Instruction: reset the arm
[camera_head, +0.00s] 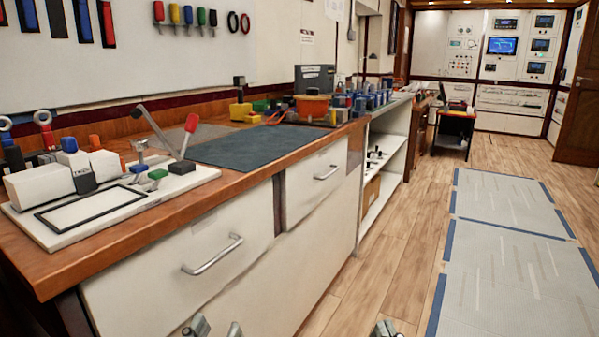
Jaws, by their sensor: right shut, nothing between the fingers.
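My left gripper (216,328) shows only its tips at the bottom edge, in front of the white drawers. Its two fingertips stand apart with nothing visible between them. My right gripper (386,328) shows at the bottom edge further right, over the wooden floor. Its tips are close together and it is shut and empty. The rest of both arms is below the picture. White panels (487,47) with screens and small controls are on the far wall; individual breakers are too small to tell.
A wooden workbench (226,187) runs along the left, with handled drawers (325,176) facing me. On it are a white fixture board (55,233) with levers and a dark mat (262,144). Open floor (397,262) and grey floor mats (515,270) lie to the right.

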